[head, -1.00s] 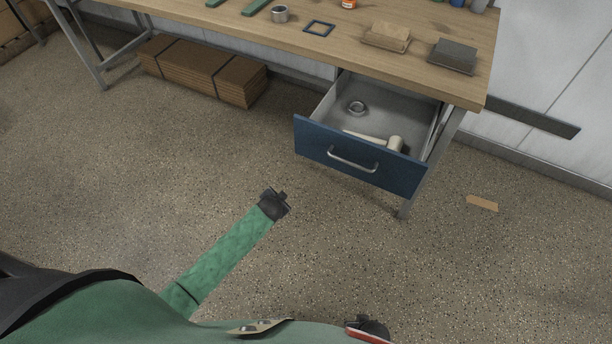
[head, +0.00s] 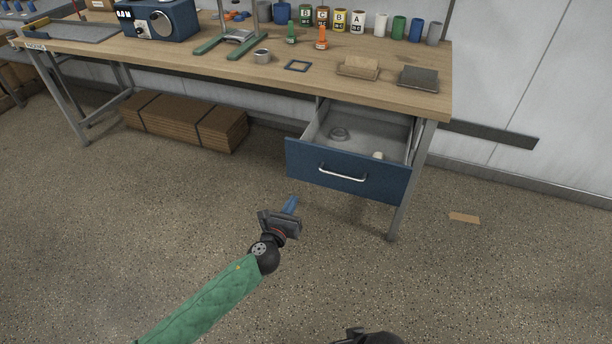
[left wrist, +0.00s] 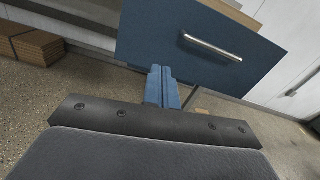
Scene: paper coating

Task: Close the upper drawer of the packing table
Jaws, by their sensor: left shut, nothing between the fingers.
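The upper drawer (head: 347,171) of the packing table (head: 230,75) stands pulled open. It has a blue front and a silver bar handle (head: 342,174). A ring-shaped item and a pale object (head: 378,156) lie inside it. My left gripper (head: 292,203) is shut and empty, low in front of the drawer's left part, its blue fingers pointing toward the front. In the left wrist view the shut fingers (left wrist: 161,86) overlap the lower edge of the drawer front (left wrist: 190,50); I cannot tell whether they touch it. Only a dark part of my right arm shows at the bottom; its fingers are hidden.
Bundled cardboard (head: 185,122) lies under the table at the left. A table leg (head: 411,182) stands right of the drawer. A small tan piece (head: 464,218) lies on the floor. Paint tins, a blue device (head: 158,20) and blocks stand on the tabletop. The floor before the drawer is clear.

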